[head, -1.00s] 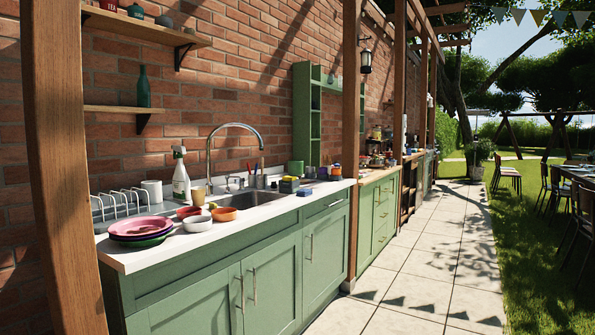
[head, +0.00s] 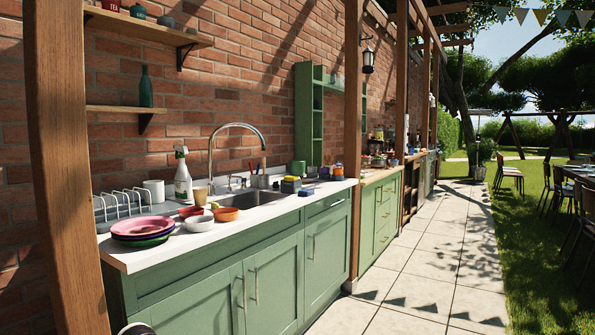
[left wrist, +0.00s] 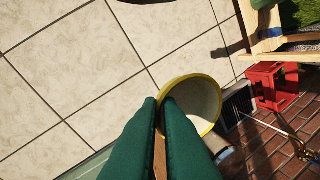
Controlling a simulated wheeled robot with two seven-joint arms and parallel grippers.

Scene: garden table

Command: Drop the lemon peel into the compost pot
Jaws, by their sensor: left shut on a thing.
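The lemon peel (left wrist: 203,101) shows in the left wrist view as a hollow cup with a yellow rim and a pale inside. My left gripper (left wrist: 159,103), with two dark green fingers, is shut on its near edge and holds it above the ground. The peel is not seen in the head view. I cannot pick out the compost pot for certain; a green pot (head: 298,168) stands at the back of the counter beyond the sink. My right gripper is in neither view.
The white counter (head: 127,257) carries stacked plates (head: 143,227), bowls (head: 226,214), a spray bottle (head: 183,178) and a dish rack (head: 118,203). A wooden post (head: 70,180) stands at the left. A red crate (left wrist: 272,87) shows in the left wrist view. The paved path (head: 430,265) is clear.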

